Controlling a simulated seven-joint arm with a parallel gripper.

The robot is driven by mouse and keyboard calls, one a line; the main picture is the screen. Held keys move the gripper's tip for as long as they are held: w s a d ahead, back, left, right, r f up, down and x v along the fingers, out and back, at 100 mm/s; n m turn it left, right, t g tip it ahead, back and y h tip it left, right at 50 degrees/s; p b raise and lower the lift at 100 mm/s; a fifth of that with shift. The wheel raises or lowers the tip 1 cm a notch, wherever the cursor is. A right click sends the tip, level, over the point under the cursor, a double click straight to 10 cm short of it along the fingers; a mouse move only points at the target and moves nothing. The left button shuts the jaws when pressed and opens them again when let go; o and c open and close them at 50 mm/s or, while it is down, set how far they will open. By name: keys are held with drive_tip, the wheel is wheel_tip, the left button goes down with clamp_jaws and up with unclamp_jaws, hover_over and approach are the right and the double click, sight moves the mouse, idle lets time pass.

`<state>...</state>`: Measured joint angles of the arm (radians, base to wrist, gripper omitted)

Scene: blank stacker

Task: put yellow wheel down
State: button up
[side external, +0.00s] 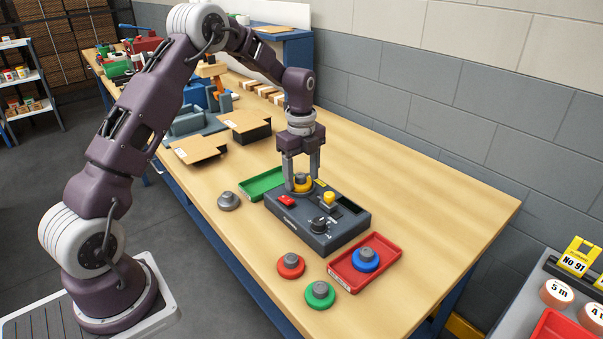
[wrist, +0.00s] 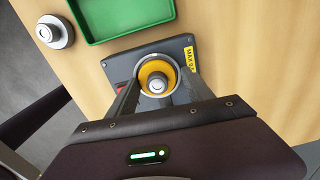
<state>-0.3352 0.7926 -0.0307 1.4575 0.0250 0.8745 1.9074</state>
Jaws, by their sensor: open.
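The yellow wheel (side external: 302,186) with a grey hub sits at the back end of the dark grey control box (side external: 328,237). In the wrist view the yellow wheel (wrist: 157,77) rests within a round pale ring on the box top (wrist: 180,50). My gripper (side external: 301,182) points straight down over it, with one finger on either side of the wheel. The fingers are open. In the wrist view my gripper (wrist: 157,92) partly hides the wheel's near side, and I cannot tell whether the fingers touch it.
A green tray (side external: 262,185) lies left of the box, with a grey wheel (side external: 229,201) nearby. A red tray (side external: 386,254) holds a blue wheel (side external: 365,261). Red (side external: 291,267) and green (side external: 320,296) wheels lie in front. The table's right side is clear.

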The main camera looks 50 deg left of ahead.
sight(300, 176)
wheel_tip(300, 176, up, 13)
drive_tip(key=s+d+r+n+t, duration=0.2)
drive_tip(key=s+d+r+n, duration=0.6)
drive_tip(key=s, duration=0.4)
drive_tip(key=s+d+f+n+t, duration=0.1)
drive_tip(key=s+d+n, duration=0.2)
drive_tip(key=s, duration=0.6)
drive_tip(key=s+d+f+n+t, duration=0.1)
drive_tip(key=s+d+n+t, duration=0.1)
drive_tip(key=s+n, duration=0.5)
drive_tip(key=s+d, duration=0.1)
drive_tip(key=s, duration=0.2)
drive_tip(key=shift+s+d, duration=0.15)
drive_tip(key=shift+d, duration=0.25)
